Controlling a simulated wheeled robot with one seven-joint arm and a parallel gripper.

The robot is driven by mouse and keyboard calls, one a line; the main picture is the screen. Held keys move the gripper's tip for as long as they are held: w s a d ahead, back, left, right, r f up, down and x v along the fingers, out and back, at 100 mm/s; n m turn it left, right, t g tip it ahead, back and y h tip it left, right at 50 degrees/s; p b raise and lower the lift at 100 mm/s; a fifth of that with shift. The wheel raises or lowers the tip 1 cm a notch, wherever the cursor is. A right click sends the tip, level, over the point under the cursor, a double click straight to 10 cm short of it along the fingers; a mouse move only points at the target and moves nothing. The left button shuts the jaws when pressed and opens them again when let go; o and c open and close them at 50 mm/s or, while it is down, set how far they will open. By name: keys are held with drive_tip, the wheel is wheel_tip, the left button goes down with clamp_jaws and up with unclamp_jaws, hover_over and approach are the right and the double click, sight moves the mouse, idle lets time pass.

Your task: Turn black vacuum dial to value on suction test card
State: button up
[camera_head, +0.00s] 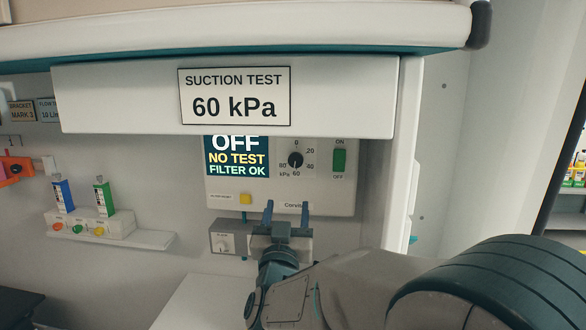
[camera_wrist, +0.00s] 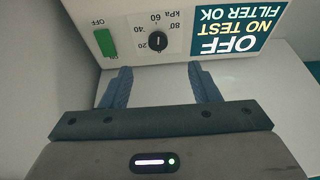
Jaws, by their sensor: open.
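The suction test card (camera_head: 235,97) reads "SUCTION TEST 60 kPa" on the overhead panel. The black vacuum dial (camera_head: 295,159) is on the front of a pale suction unit (camera_head: 280,198), with 0, 20, 40, 60 and 80 kPa marked around it. A small white mark shows on the dial, but I cannot tell surely which value it points to. The dial shows upside down in the wrist view (camera_wrist: 158,41). My gripper (camera_head: 287,207) is open and empty, below the dial and apart from it. Its blue fingers (camera_wrist: 159,70) point towards the unit's lower front.
Beside the dial are a display (camera_head: 237,156) reading "OFF, NO TEST, FILTER OK" and a green ON/OFF switch (camera_head: 339,160). A yellow button (camera_head: 245,198) is at lower left. The overhead panel (camera_head: 345,110) hangs close above the dial. A shelf (camera_head: 110,235) with vials stands left.

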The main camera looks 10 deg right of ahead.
sight(295, 164)
drive_tip(key=shift+h, duration=0.3)
drive_tip(key=p+x, duration=0.1)
drive_tip(key=x, duration=0.3)
drive_tip(key=p+x, duration=0.2)
drive_tip(key=x, duration=0.3)
drive_tip(key=p+x, duration=0.1)
drive_tip(key=x, duration=0.3)
drive_tip(key=shift+w+d+r+p, duration=0.15)
drive_tip(key=shift+w+r+p, duration=0.05)
drive_tip(key=shift+r+p, duration=0.2)
drive_tip(key=c, duration=1)
drive_tip(key=shift+b, duration=0.4)
